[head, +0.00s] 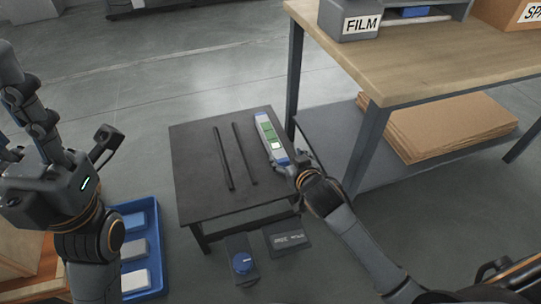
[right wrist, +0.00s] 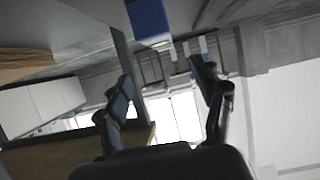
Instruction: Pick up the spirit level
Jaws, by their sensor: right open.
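The spirit level (head: 268,137), white and blue with a green middle, lies along the right side of a small dark table (head: 205,190). My right gripper (head: 295,168) is at the level's near end and partly covers it. In the right wrist view the two fingers (right wrist: 164,85) are spread apart. A blue and white end of what looks like the level (right wrist: 150,20) shows beyond them at the top. Whether the fingers touch it cannot be told. My left gripper (head: 62,105) is at the left, fingers apart and empty, away from the level.
Two dark rods (head: 223,158) lie on the table left of the level. A wooden workbench (head: 430,65) with a leg close by stands to the right. A blue crate (head: 155,245) with boxes is on the floor at lower left.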

